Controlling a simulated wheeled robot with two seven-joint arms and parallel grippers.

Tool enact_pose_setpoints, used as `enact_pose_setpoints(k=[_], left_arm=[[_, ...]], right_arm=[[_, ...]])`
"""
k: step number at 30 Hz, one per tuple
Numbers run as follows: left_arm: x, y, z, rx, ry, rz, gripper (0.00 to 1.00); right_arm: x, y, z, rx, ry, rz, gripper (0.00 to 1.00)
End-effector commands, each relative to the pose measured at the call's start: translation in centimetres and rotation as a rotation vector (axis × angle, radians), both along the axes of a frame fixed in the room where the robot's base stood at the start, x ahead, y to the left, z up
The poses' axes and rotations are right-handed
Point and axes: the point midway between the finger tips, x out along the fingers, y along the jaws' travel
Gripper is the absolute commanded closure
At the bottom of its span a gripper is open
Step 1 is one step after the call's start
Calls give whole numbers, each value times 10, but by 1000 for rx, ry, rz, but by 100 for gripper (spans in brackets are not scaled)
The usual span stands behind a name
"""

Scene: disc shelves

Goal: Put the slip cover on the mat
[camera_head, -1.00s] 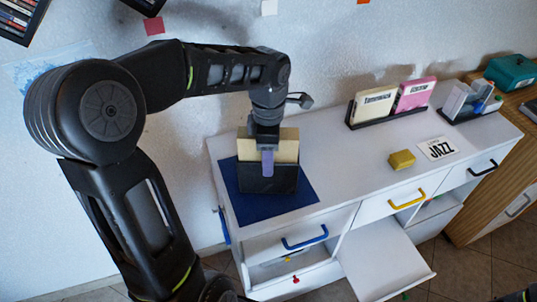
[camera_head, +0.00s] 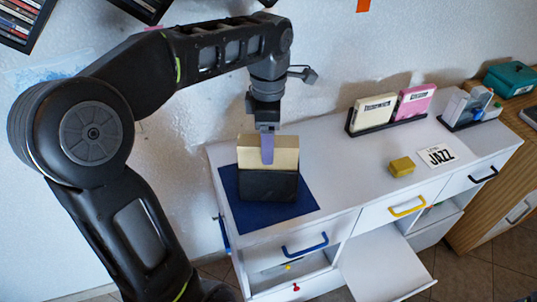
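A tan block-like piece (camera_head: 285,158) stands upright in a black sleeve or holder (camera_head: 268,187) on the dark blue mat (camera_head: 238,212). Which of the two is the slip cover I cannot tell for sure. My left gripper (camera_head: 267,155) points down from above. One purple finger shows in front of the tan piece, its tip just above the black rim. The other finger is hidden behind. The gripper seems loose, since it has moved up along the piece without lifting it. My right gripper is out of view.
Right of the mat the white cabinet top (camera_head: 345,170) is clear. Farther right are a yellow block (camera_head: 401,166), a JAZZ card (camera_head: 437,155), a black rack (camera_head: 388,122) with cream and pink cases, and a clear organizer (camera_head: 470,108). A flap (camera_head: 385,262) hangs open in front.

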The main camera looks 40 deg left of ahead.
Motion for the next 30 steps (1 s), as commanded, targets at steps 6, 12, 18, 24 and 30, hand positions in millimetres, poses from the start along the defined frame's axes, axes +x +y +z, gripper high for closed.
enact_pose_setpoints(k=[6,12,18,24,30], left_arm=[[0,0,40,0,0,-1,30],[0,0,44,0,0,-1,30],[0,0,43,0,0,-1,30],[0,0,43,0,0,-1,30],[0,0,43,0,0,-1,30]], right_arm=[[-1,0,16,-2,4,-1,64],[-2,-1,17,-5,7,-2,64],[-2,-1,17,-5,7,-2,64],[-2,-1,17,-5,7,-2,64],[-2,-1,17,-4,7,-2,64]])
